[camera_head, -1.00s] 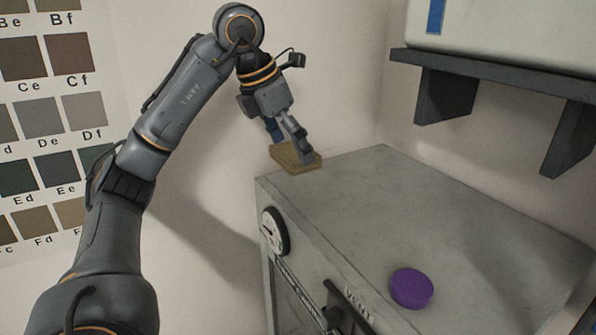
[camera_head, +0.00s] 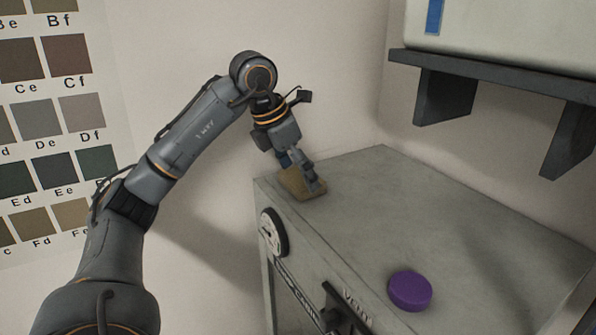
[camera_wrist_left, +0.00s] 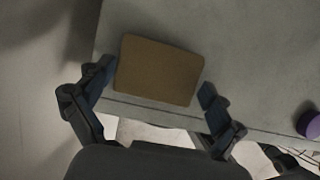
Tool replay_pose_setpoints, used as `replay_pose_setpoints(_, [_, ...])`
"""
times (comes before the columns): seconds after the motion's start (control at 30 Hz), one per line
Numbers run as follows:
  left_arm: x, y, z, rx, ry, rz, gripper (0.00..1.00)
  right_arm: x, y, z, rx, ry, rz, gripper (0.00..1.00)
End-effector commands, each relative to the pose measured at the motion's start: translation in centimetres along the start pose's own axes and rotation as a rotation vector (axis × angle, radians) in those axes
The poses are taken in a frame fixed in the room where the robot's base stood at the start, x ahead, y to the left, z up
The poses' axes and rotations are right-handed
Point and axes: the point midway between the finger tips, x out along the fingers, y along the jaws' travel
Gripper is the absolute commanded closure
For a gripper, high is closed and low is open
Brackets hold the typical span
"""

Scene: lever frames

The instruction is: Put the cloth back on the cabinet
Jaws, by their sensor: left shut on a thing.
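The cloth (camera_head: 298,185) is a flat tan block shape at the far left corner of the grey cabinet (camera_head: 400,215). It looks low over or on the top; I cannot tell whether it touches. My left gripper (camera_head: 302,175) is shut on the cloth, with one finger at each side. In the left wrist view the cloth (camera_wrist_left: 158,70) lies flat between the fingers (camera_wrist_left: 157,82), over the cabinet top near its edge. My right gripper does not show.
A purple round object (camera_head: 410,291) stands near the cabinet's front edge. A dark shelf (camera_head: 490,70) with a pale box (camera_head: 500,25) hangs above at the right. A round dial (camera_head: 273,232) is on the cabinet's side. The middle of the top is clear.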

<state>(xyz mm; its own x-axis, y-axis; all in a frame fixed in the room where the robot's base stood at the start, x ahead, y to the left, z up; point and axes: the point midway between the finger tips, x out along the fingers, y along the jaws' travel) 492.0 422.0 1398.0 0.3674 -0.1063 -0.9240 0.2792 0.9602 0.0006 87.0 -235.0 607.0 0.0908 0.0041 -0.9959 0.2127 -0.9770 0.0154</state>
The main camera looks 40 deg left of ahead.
Motion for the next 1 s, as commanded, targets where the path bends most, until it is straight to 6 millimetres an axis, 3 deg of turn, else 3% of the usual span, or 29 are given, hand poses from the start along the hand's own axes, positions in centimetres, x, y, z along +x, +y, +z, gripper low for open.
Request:
replay_pose_setpoints(0.07, [0.3, 0.0, -0.1, 0.0, 0.001, 0.0, 0.36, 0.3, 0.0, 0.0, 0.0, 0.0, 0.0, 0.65])
replay_pose_setpoints(0.1, [0.3, 0.0, -0.1, 0.0, 0.001, 0.0, 0.03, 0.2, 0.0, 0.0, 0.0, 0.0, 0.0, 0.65])
replay_pose_setpoints(0.13, [0.2, 0.0, -0.1, 0.0, 0.001, 0.0, 0.0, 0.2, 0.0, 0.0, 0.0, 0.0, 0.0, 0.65])
replay_pose_setpoints(0.47, [0.2, 0.0, -0.1, 0.0, 0.0, 0.0, 0.0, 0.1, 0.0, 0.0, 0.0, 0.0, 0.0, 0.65])
replay_pose_setpoints(0.63, [-0.8, 0.0, 0.1, -0.001, -0.003, 0.0, 0.0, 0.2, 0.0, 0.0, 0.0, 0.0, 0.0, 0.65])
replay_pose_setpoints(1.0, [-7.6, 0.1, 0.1, -0.002, -0.005, 0.005, 0.0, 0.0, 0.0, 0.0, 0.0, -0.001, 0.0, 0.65])
